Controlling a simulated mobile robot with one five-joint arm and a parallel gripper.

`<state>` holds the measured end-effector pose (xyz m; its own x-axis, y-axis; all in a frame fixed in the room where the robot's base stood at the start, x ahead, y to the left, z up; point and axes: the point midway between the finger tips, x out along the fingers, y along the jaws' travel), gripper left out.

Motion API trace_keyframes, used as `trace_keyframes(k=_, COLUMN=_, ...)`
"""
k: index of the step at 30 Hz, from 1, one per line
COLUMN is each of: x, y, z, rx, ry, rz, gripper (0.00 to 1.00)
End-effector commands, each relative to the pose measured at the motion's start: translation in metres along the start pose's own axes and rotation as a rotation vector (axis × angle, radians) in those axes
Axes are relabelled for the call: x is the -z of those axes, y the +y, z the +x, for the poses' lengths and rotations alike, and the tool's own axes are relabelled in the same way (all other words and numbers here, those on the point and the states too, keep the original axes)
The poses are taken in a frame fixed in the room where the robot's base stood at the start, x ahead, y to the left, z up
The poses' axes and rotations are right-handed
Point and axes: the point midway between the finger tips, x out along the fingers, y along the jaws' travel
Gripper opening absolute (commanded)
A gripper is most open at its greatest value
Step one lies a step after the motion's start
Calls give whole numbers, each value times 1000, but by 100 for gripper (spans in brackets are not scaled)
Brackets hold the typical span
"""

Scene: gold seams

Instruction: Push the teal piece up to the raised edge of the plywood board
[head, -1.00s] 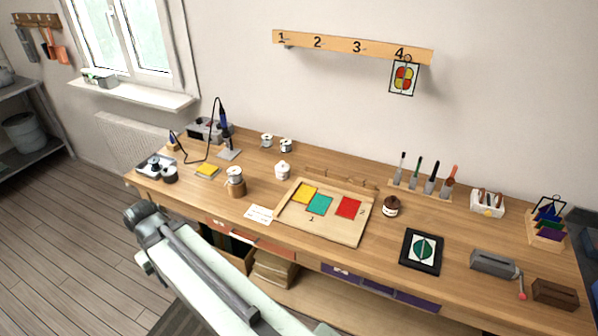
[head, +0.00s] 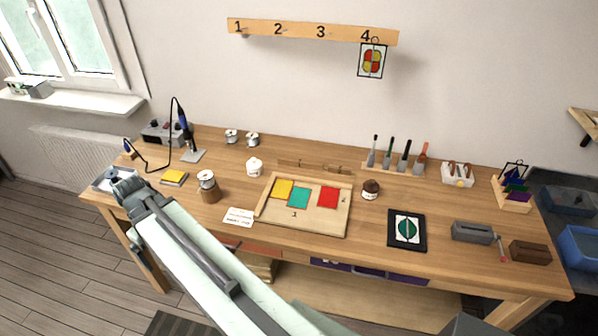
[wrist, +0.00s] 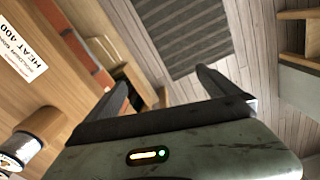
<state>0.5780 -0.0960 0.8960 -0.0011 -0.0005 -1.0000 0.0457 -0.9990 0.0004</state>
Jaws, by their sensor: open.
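The teal piece (head: 299,198) lies flat on the plywood board (head: 318,222). A yellow piece (head: 283,188) is at its upper left, and a red piece (head: 328,197) is to its right. A raised strip (head: 265,197) shows along the board's left side; bare plywood lies in front of the teal piece. My gripper (wrist: 162,88) shows in the wrist view with two fingers apart and nothing between them. It points down past the bench front toward the floor.
A white card (head: 239,216) and a wooden holder with a spool (head: 209,190) stand left of the board. A brown jar (head: 370,189) stands to its right, near a black-framed panel (head: 407,230). A rack of tools (head: 394,167) stands behind. My arm crosses in front of the bench.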

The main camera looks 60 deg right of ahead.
Motion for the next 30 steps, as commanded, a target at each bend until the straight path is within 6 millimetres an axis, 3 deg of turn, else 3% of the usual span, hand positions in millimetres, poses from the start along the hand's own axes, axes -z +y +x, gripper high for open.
trace_keyframes(k=1, x=-4, y=44, z=-14, rx=0, ry=0, rz=-3, gripper=100)
trace_keyframes(k=3, x=-18, y=101, z=-24, rx=0, ry=0, rz=-36, gripper=100)
trace_keyframes(k=5, x=-35, y=148, z=-31, rx=0, ry=0, rz=-63, gripper=100)
trace_keyframes(k=9, x=-90, y=251, z=-48, rx=0, ry=0, rz=-127, gripper=100)
trace_keyframes(k=12, x=-138, y=312, z=-58, rx=0, ry=0, rz=-170, gripper=100)
trace_keyframes(k=15, x=-183, y=356, z=-66, rx=0, ry=0, rz=-206, gripper=100)
trace_keyframes(k=18, x=-215, y=383, z=-70, rx=0, ry=0, rz=-234, gripper=100)
trace_keyframes(k=21, x=-233, y=396, z=-72, rx=0, ry=0, rz=-251, gripper=100)
trace_keyframes(k=30, x=-238, y=398, z=-71, rx=0, ry=0, rz=-260, gripper=100)
